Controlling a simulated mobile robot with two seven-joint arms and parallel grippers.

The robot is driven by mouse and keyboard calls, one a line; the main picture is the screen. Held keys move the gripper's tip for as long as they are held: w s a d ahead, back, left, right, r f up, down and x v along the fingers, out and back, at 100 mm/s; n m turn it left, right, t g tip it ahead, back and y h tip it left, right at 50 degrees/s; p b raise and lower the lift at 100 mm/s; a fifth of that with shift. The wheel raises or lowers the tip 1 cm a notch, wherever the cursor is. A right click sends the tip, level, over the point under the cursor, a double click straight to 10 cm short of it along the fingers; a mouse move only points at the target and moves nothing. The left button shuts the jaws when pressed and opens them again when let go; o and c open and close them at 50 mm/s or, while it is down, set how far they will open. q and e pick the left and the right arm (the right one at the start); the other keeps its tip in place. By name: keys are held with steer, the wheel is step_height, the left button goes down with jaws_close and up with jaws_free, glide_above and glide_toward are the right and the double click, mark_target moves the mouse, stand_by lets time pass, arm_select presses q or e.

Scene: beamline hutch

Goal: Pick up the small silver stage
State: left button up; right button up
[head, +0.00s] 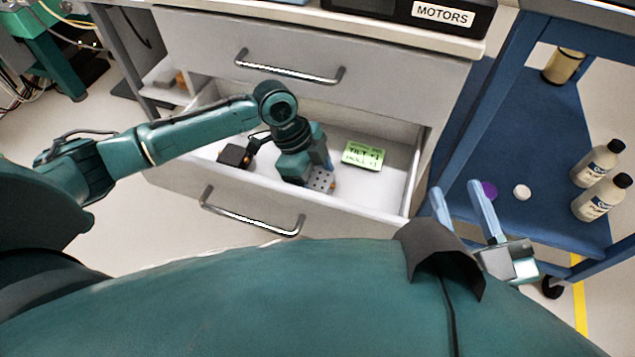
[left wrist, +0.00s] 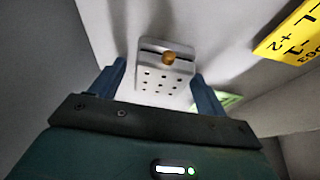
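The small silver stage (head: 321,181) lies in the open drawer, partly hidden by my left gripper. In the left wrist view the stage (left wrist: 165,80) is a light grey block with rows of dark holes and a brass-coloured knob. My left gripper (head: 318,170) is over it, reaching down into the drawer. In the wrist view its blue fingers are apart, one on each side of the stage, with a visible gap on both sides. My right gripper (head: 462,205) is open and empty, outside the drawer to the right.
The drawer (head: 405,160) also holds a black device (head: 235,155) to the left and a green label card (head: 363,155) to the right. A yellow label (left wrist: 292,40) shows in the wrist view. A blue cart (head: 540,130) with bottles (head: 598,165) stands at the right.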

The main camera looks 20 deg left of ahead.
mark_target(318, 179)
arm_select(q)
steer(key=c, duration=1)
steer(key=shift+c, duration=0.5)
steer(key=shift+r, duration=0.15)
steer(key=shift+r, duration=0.3)
step_height(318, 179, up, 6)
steer(key=p, duration=0.3)
steer(key=shift+r+p, duration=0.25)
steer(key=shift+p, duration=0.05)
steer(key=a+p, duration=0.1)
steer(key=a, duration=0.5)
steer(key=a+p, duration=0.1)
steer(key=a, duration=0.5)
steer(key=w+a+p, duration=0.1)
steer(key=a, duration=0.5)
steer(key=shift+w+f, duration=0.1)
steer(key=shift+f, duration=0.05)
arm_select(e)
steer(key=shift+d+g+h, duration=0.7)
steer(key=shift+d+h, duration=0.2)
steer(key=shift+h, duration=0.2)
